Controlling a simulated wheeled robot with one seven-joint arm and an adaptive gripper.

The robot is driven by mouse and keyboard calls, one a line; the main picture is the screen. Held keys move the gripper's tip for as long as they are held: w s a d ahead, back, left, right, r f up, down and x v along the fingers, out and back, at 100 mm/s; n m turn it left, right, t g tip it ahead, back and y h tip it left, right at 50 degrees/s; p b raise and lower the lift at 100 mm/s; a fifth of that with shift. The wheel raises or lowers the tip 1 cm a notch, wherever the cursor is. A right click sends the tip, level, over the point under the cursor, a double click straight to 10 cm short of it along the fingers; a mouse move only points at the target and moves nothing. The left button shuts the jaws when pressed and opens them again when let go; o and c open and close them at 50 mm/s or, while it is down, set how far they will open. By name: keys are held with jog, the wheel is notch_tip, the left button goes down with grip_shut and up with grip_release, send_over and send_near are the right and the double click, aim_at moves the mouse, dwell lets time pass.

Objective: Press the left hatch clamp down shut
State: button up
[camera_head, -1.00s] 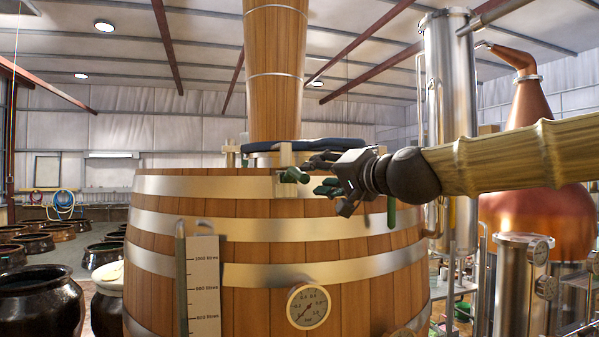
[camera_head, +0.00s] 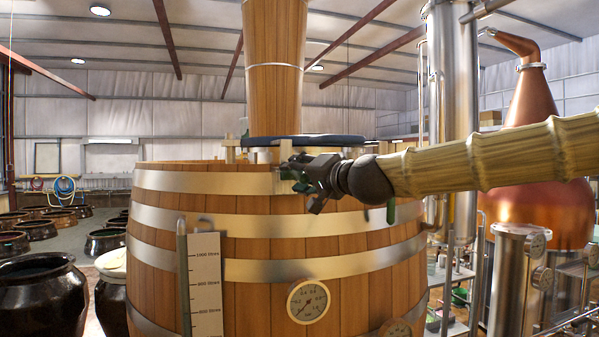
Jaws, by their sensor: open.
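A dark round hatch lid (camera_head: 318,140) lies at the top of the wooden vat. A pale clamp block (camera_head: 285,150) stands at the lid's front left, with green at its base beside my fingers. I cannot tell whether that green is clamp handle or finger, nor how far the clamp is tipped. Another pale block (camera_head: 231,152) stands further left. A green handle (camera_head: 391,210) hangs at the right, below my wrist. My gripper (camera_head: 299,178) is open, at the vat's upper front rim just below and right of the nearer block. Contact cannot be told.
The wooden vat (camera_head: 250,250) with metal hoops fills the middle. A wooden column (camera_head: 275,90) rises behind the lid. A dial gauge (camera_head: 308,302) and a level scale (camera_head: 205,285) are on its front. Steel columns and a copper still (camera_head: 540,215) stand at the right.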

grip_shut()
jog(key=shift+f+b, duration=0.25)
jog(key=shift+b, duration=0.35)
